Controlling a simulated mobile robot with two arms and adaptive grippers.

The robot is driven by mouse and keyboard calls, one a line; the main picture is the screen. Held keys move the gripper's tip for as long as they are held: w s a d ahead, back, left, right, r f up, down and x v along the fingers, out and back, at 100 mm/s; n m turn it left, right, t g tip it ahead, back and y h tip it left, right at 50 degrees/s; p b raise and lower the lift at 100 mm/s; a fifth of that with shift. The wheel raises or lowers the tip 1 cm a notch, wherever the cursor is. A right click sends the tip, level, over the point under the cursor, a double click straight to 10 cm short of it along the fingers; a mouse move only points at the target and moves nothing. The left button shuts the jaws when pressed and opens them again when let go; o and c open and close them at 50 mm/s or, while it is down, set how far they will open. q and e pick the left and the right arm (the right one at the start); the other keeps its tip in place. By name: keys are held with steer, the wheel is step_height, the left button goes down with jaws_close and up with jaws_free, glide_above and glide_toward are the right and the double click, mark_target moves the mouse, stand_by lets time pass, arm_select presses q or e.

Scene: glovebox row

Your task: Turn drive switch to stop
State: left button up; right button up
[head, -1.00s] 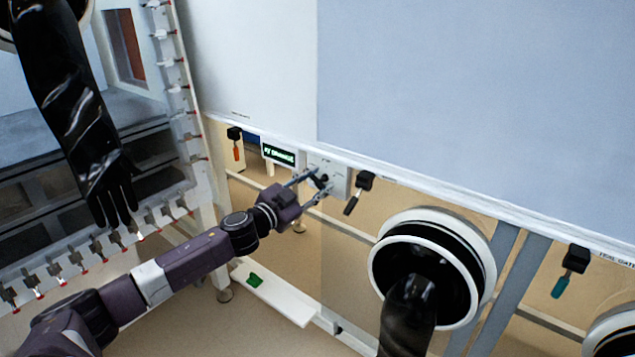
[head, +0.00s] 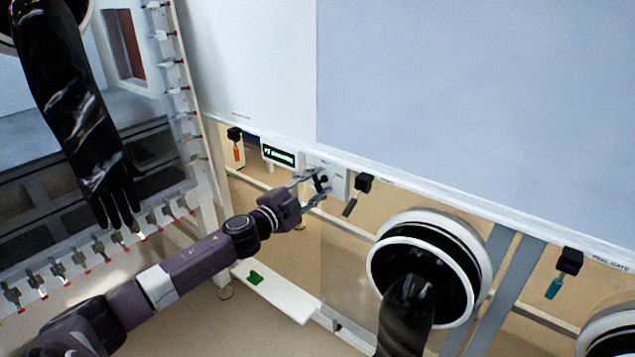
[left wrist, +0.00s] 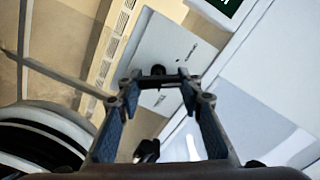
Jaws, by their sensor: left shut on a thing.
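The drive switch is a small black knob (head: 323,179) on a pale square plate (head: 339,180) below the edge of the large white panel. The left wrist view also shows the plate (left wrist: 160,42) and the dark knob (left wrist: 157,71) between my finger ends. My left gripper (head: 315,186) reaches up from the lower left and is shut on the knob, with one finger on each side. The same gripper shows in the left wrist view (left wrist: 157,88). The fingers partly hide the knob, and I cannot read its setting. My right gripper is not in view.
A small green-lit display (head: 279,154) is left of the plate. A black hanging handle (head: 359,191) is close on its right. A round black glove port (head: 430,268) is lower right, and a black glove (head: 75,120) hangs at left. A white shelf (head: 285,298) lies below.

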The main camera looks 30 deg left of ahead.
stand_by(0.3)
arm_select(q)
steer(key=o, duration=1.2)
steer(key=shift+c, duration=0.2)
steer(key=s, duration=1.2)
steer(key=shift+a, duration=0.45)
steer(key=shift+f, duration=0.1)
